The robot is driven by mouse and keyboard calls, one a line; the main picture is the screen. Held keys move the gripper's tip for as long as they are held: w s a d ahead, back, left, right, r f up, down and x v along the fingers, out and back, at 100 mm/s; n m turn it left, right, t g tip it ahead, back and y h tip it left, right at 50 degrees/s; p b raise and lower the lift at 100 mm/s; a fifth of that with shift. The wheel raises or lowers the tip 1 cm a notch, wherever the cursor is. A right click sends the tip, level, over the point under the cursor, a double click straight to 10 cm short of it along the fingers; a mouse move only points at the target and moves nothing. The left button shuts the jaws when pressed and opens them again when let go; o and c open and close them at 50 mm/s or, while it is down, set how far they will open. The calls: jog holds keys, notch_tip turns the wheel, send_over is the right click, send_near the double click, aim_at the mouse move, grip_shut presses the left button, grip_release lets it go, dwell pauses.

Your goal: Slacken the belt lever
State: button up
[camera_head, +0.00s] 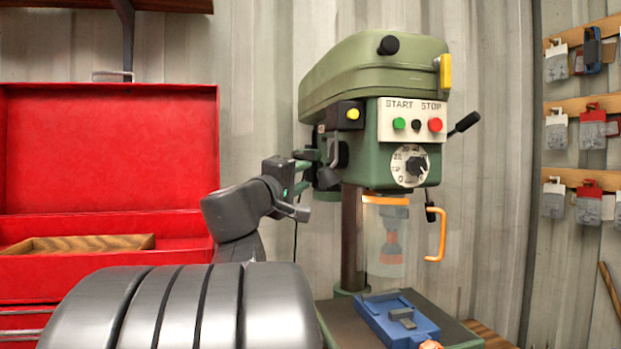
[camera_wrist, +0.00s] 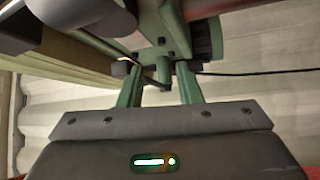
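The green drill press (camera_head: 375,75) stands in the middle of the head view. My gripper (camera_head: 312,175) is at the left side of its head, beside dark fittings (camera_head: 328,178). The belt lever is likely among these, but I cannot pick it out surely. In the wrist view my gripper (camera_wrist: 158,72) has its two green fingers clearly apart. A thin dark rod (camera_wrist: 162,72) shows between the fingertips, under the press head. I see no finger closed on it; whether one touches it I cannot tell.
An open red tool chest (camera_head: 110,150) stands at the left. A clear guard with an orange handle (camera_head: 437,235) surrounds the drill chuck. A blue vise (camera_head: 395,318) sits on the press table. Locks hang on boards (camera_head: 583,110) at the right. A black cable (camera_wrist: 260,71) runs behind the press.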

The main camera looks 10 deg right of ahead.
jog(key=r+b+v, duration=0.2)
jog(key=v, duration=0.8)
jog(key=shift+s+a, duration=0.3)
jog(key=shift+s, duration=0.15)
jog(key=shift+r, duration=0.1)
jog(key=shift+b, duration=0.45)
jog(key=b+v, duration=0.2)
jog(key=v, duration=1.1)
jog(key=shift+s+a, duration=0.25)
jog(key=shift+a, duration=0.05)
jog(key=shift+c, duration=0.2)
